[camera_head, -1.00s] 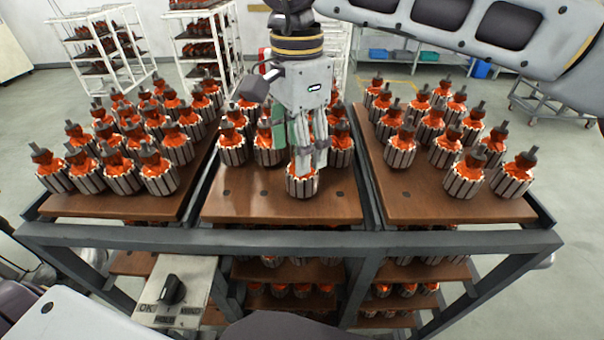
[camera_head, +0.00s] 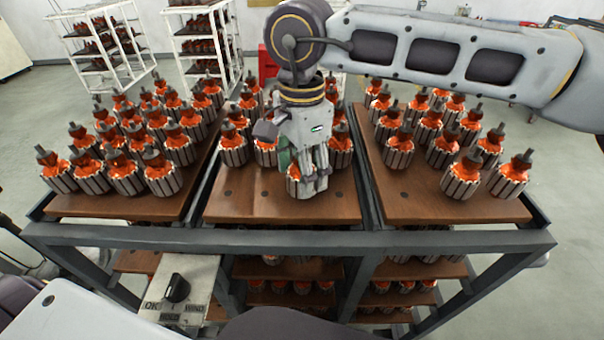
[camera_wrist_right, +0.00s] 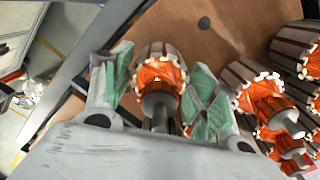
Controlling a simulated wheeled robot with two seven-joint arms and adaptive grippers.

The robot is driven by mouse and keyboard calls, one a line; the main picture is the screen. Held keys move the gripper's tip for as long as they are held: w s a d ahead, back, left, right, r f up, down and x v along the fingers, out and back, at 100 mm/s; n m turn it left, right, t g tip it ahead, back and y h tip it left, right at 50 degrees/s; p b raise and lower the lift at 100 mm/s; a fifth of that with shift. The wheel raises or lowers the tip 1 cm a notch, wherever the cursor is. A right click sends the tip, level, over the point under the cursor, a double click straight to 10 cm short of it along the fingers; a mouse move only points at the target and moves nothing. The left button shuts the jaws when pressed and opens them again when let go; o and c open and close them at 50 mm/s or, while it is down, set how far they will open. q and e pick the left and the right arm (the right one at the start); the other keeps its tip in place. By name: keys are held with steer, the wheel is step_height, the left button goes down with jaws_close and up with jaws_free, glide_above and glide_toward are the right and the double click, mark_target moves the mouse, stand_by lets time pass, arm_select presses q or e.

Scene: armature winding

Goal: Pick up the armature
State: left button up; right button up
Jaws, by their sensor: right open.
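An armature (camera_head: 294,186) with orange windings stands upright at the front of the middle wooden board (camera_head: 240,205). In the right wrist view this armature (camera_wrist_right: 160,78) sits between the two green-padded fingers. My right gripper (camera_head: 308,182) points down over it, with its fingers partly hiding it. The gripper is open, and in the right wrist view gaps show between the pads and the armature. My left gripper is not in view.
More armatures stand close behind on the middle board, and in the right wrist view neighbours (camera_wrist_right: 262,100) are just right of the fingers. Left (camera_head: 110,206) and right boards (camera_head: 420,207) hold several more. A dark frame rail (camera_head: 300,239) runs along the front.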

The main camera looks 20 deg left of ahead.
steer(key=shift+c, duration=0.3)
steer(key=c, duration=1)
steer(key=shift+r, duration=0.1)
steer(key=shift+c, duration=0.2)
steer(key=shift+r+b, duration=0.8)
steer(key=shift+r, duration=4.15)
steer(key=shift+w, duration=0.1)
